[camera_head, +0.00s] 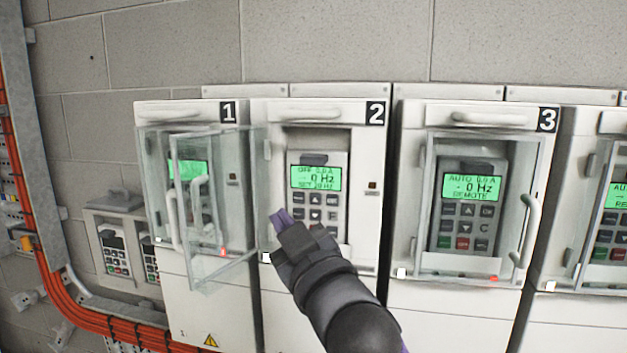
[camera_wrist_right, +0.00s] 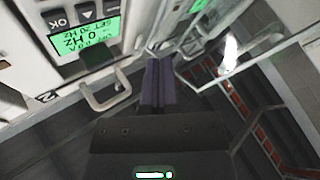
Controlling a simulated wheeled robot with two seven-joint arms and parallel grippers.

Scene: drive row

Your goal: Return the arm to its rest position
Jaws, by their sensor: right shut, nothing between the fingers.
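My right gripper (camera_head: 281,219) is shut and empty, in front of the lower left part of drive 2's keypad panel (camera_head: 318,196). Its purple fingers lie together in the right wrist view (camera_wrist_right: 158,84). My right arm comes up from the bottom of the head view and hides the lower keypad. Drive 2's display (camera_head: 316,178) is green and reads OFF, 0.0 A and 0 Hz; it also shows in the right wrist view (camera_wrist_right: 82,36). Drive 2's clear door (camera_head: 214,255) stands swung open to the left, in front of drive 1. My left gripper is not in view.
Drive 1 (camera_head: 150,112) is left, behind the open door. Drive 3 (camera_head: 412,112) has its clear door closed, with a handle (camera_head: 529,230) on its right side; its display reads AUTO and REMOTE. Another drive is cut off at right. Orange cables (camera_head: 60,295) run at lower left.

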